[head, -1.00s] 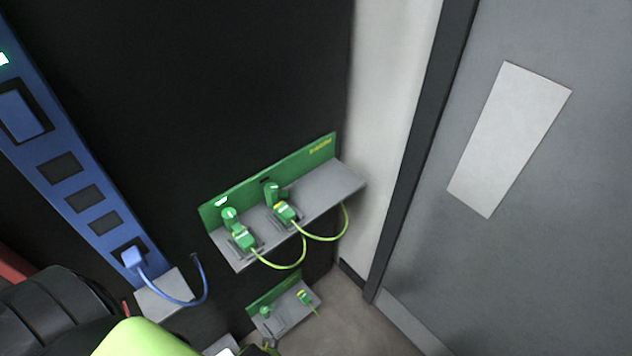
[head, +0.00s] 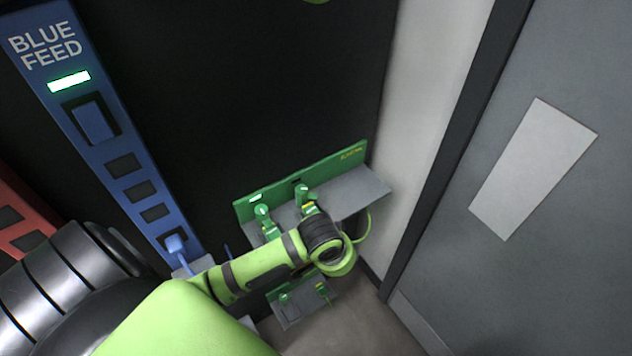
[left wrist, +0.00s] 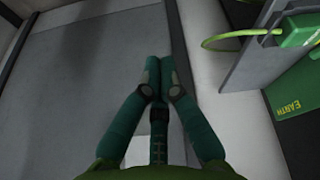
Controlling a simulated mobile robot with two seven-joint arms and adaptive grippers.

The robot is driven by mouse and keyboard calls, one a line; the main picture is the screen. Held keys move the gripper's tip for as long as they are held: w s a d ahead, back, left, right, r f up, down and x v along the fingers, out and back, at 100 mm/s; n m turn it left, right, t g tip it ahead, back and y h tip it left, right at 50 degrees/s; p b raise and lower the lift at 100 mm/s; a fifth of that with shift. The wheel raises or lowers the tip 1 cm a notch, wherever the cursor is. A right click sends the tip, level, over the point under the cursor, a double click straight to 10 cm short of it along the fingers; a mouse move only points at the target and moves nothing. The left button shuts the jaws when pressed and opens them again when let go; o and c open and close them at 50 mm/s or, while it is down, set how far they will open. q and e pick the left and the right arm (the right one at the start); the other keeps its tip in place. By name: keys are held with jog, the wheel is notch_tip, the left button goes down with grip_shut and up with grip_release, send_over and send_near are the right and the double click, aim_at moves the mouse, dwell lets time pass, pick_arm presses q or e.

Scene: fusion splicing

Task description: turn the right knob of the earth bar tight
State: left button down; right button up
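The earth bar is a green panel (head: 346,160) with a grey shelf (head: 362,190), on the dark wall in the head view. Its right knob (head: 304,192) is green and stands upright on the shelf. The left knob (head: 263,212) is beside it. My left arm crosses in front of the shelf and hides its lower parts. In the left wrist view my left gripper (left wrist: 159,66) has its fingertips together with nothing between them. The earth panel (left wrist: 293,125), shelf (left wrist: 232,62) and a yellow-green cable (left wrist: 228,37) lie to its right. My right gripper is out of view.
A blue feed column (head: 130,170) with a plugged blue connector (head: 175,245) stands at the left. A second, smaller green bar (head: 285,312) sits lower down. A white wall strip (head: 428,90) and a grey door (head: 560,240) bound the right side.

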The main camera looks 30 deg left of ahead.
pick_arm(q)
jog(key=w+a+r+n+y, duration=0.2)
jog(key=w+a+n, duration=0.1)
jog(key=w+a, duration=0.55)
notch_tip(320, 180, up, 4)
jog(key=f+n+y, duration=0.1)
jog(key=n, duration=0.3)
send_over(306, 196)
jog(key=w+d, duration=0.2)
jog(key=b+x, duration=0.2)
jog(key=x, duration=0.2)
jog(key=shift+w+a+f, duration=0.1)
jog(key=shift+a+f, duration=0.15)
jog(key=shift+f, duration=0.1)
jog(key=b+x, duration=0.2)
jog(key=b, duration=0.2)
jog(key=shift+w+a+f, duration=0.1)
jog(key=shift+f, duration=0.25)
jog(key=shift+w+a+f+b, duration=0.2)
jog(key=shift+f+b, duration=0.3)
jog(key=shift+b, duration=0.5)
jog(key=shift+s+d+m+p, duration=0.1)
jog(key=shift+d+m+p, duration=0.25)
jog(key=shift+m, duration=0.15)
